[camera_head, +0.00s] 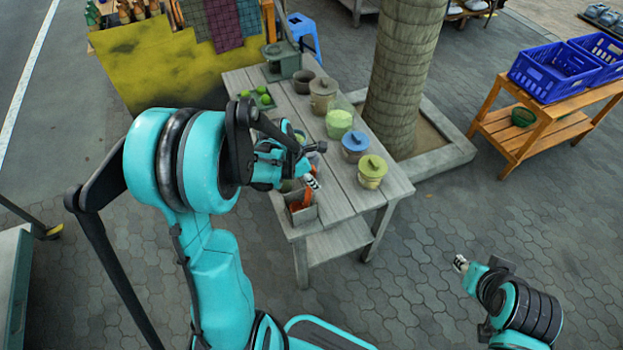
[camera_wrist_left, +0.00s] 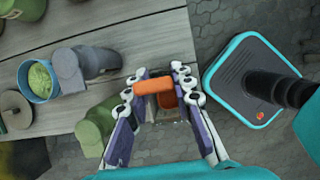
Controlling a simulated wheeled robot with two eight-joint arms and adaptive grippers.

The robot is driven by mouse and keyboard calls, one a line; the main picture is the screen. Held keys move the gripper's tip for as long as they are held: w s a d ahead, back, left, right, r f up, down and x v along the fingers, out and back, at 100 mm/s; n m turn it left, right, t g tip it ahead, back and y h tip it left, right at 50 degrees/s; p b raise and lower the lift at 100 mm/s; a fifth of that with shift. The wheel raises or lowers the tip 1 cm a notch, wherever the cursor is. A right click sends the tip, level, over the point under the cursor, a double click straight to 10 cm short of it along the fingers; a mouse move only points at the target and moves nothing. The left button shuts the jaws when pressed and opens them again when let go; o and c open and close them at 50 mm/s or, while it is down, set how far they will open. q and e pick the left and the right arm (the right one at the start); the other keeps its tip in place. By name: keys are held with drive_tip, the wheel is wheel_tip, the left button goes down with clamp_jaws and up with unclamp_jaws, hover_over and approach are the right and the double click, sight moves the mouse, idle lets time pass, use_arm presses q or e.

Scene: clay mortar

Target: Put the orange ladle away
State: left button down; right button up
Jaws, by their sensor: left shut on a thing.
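The orange ladle (camera_wrist_left: 153,87) is between the fingers of my left gripper (camera_wrist_left: 158,76), which is shut on it. In the head view the left gripper (camera_head: 311,181) is over the near end of the grey wooden table (camera_head: 335,198). Orange parts of the ladle (camera_head: 298,206) show just below it, at a small wooden box (camera_head: 304,215) on the table's near corner. The fingers and box walls hide part of the ladle; I cannot tell how deep it sits in the box. My right gripper (camera_head: 460,264) hangs over the paving, away from the table, with no object visible in it.
Green limes (camera_head: 258,96) lie at the back left. A tree trunk (camera_head: 402,70) rises behind the table. Blue crates (camera_head: 553,72) stand on a wooden stand at right.

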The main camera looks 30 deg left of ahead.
use_arm(q)
drive_tip(key=c, duration=1.2)
unclamp_jaws()
drive_tip(key=shift+r, duration=0.1)
drive_tip(key=v, duration=1.1)
drive_tip(key=shift+s+a+r, duration=0.1)
drive_tip(key=shift+s+r, duration=0.1)
drive_tip(key=shift+r, duration=0.15)
drive_tip(key=s+d+m+t+y+b, duration=0.1)
drive_tip(key=s+d+m, duration=0.2)
drive_tip(key=m, duration=0.6)
drive_tip(key=s+d+m+t+y+b, duration=0.1)
drive_tip(key=s+d+m, duration=0.3)
drive_tip(key=m, duration=0.5)
drive_tip(key=s+d+m+t+b, duration=0.1)
drive_tip(key=s+d+m+t, duration=0.1)
drive_tip(key=m, duration=0.7)
drive_tip(key=shift+s+d+f+m+y, duration=0.15)
drive_tip(key=shift+s+d+m+y, duration=0.05)
drive_tip(key=shift+s+d, duration=0.25)
drive_tip(key=shift+s+d+f+m+y, duration=0.15)
drive_tip(key=shift+s+d+m+y, duration=0.05)
drive_tip(key=shift+s+d, duration=0.25)
